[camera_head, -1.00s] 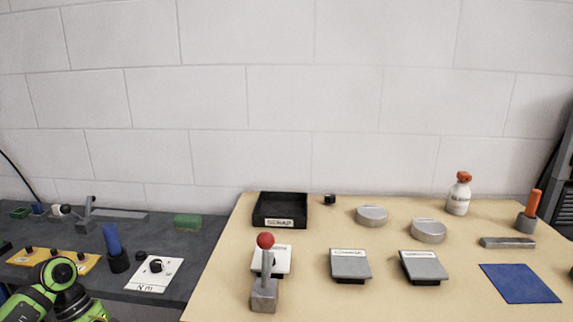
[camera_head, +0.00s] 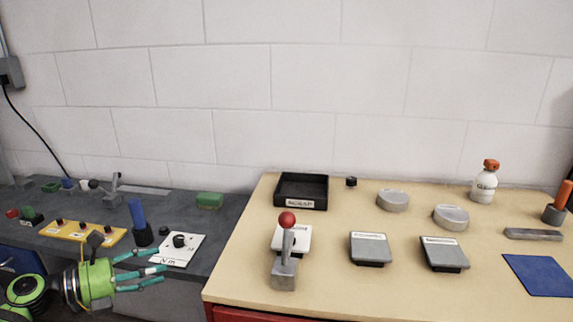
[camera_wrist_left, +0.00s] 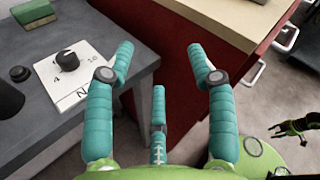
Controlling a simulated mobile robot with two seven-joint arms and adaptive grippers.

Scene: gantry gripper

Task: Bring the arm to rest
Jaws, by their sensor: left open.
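My left arm comes in from the lower left in the head view. Its green gripper with teal fingers (camera_head: 150,274) is open and empty, in front of the dark bench's front edge. In the left wrist view the open fingers (camera_wrist_left: 165,70) spread apart with nothing between them. The white dial card with a black knob (camera_head: 180,242) lies on the dark bench just beyond the fingertips; it also shows at the left in the wrist view (camera_wrist_left: 68,62). My right gripper is not in the head view.
The dark bench (camera_head: 240,222) holds a yellow button panel (camera_head: 80,230), a blue-handled tool (camera_head: 139,222) and a green block (camera_head: 209,200). The wooden bench (camera_head: 330,285) carries a red-knobbed lever (camera_head: 285,255), black tray (camera_head: 301,191) and pads. A red cabinet (camera_wrist_left: 195,40) stands under it.

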